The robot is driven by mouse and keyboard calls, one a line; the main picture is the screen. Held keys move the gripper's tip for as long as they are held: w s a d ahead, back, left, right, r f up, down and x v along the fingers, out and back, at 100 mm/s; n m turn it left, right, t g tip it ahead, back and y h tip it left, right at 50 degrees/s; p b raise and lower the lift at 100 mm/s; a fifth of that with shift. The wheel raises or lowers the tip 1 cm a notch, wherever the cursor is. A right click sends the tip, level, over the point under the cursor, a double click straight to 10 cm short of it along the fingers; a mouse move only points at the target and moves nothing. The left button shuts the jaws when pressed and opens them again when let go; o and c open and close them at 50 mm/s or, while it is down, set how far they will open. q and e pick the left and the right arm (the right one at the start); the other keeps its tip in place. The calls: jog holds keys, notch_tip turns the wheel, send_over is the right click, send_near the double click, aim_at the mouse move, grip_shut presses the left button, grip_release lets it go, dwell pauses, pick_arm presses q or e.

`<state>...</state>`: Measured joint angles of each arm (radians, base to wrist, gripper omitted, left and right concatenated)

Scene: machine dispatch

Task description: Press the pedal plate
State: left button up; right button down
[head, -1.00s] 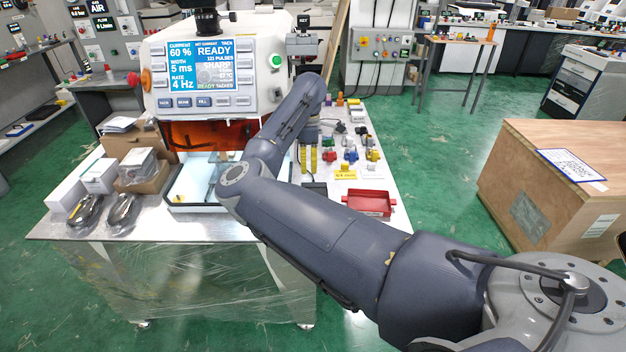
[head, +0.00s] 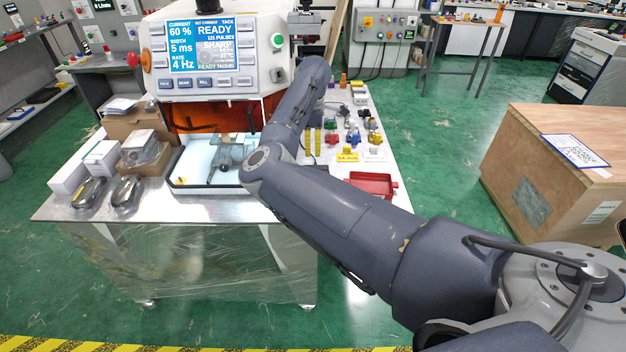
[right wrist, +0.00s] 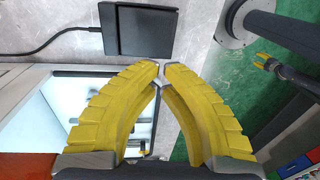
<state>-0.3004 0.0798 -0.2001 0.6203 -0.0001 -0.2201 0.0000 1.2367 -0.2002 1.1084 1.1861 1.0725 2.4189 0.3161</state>
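The pedal plate is a flat black rectangular block with a black cable. It lies on the metal table at the top of the right wrist view (right wrist: 138,28). In the head view a dark sliver of it (head: 318,168) shows beside my right arm. My right gripper (right wrist: 160,68) has its yellow ribbed fingers closed tip to tip with nothing between them. Its tips show just below the plate's edge in the right wrist view, apparently above the table. In the head view my right gripper (head: 313,155) points down. My left gripper (right wrist: 264,61) appears small, with its yellow fingers apart, over the floor.
A lit work box (head: 190,185) stands left of the arm, under the welder's display (head: 212,45). A red tray (head: 374,184) and several small coloured parts lie to the right. Boxes and bagged items fill the table's left side. A wooden crate (head: 560,165) stands at right.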

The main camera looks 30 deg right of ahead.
jog(key=f, duration=0.7)
jog(key=s+f, duration=0.1)
jog(key=f, duration=0.3)
jog(key=shift+a+f, duration=0.2)
jog(key=shift+a, duration=0.1)
jog(key=shift+s+d, duration=0.1)
